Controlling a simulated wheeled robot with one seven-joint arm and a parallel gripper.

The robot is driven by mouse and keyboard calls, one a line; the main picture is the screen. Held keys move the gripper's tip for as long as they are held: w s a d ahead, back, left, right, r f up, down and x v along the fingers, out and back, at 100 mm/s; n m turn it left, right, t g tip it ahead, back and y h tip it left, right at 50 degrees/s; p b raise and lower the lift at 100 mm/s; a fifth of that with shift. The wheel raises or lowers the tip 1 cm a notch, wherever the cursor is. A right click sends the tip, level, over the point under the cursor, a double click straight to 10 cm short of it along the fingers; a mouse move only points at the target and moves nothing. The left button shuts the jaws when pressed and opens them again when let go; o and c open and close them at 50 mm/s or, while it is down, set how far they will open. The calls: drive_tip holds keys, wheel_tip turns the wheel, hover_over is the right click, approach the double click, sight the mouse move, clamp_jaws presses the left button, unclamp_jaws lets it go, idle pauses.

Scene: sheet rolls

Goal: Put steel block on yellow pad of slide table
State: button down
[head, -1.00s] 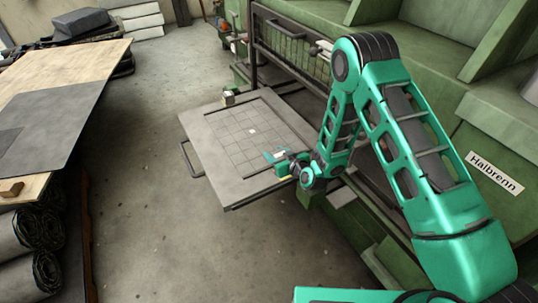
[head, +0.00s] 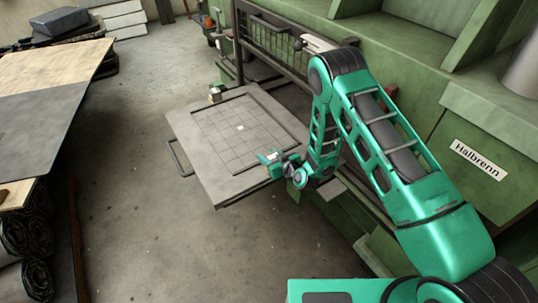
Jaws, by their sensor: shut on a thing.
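The slide table (head: 190,140) is a grey plate with a square grid on it, and it stands out from the green machine. My gripper (head: 268,159) is over its near right part, close to the edge. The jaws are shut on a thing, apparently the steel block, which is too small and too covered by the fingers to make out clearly. I cannot tell how high it is above the plate. I cannot make out a yellow pad; the gripper and arm cover part of the plate. A small pale square (head: 240,127) lies near the middle of the grid.
A small block-like fitting (head: 215,94) is at the table's far left corner, and a handle (head: 179,158) is on its left side. The green machine (head: 480,95) fills the right. A workbench (head: 40,110) with sheet rolls (head: 28,235) below is at the left. The floor between is clear.

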drive_tip(key=c, duration=1)
unclamp_jaws()
drive_tip(key=shift+v, duration=6)
drive_tip(key=shift+d, duration=0.2)
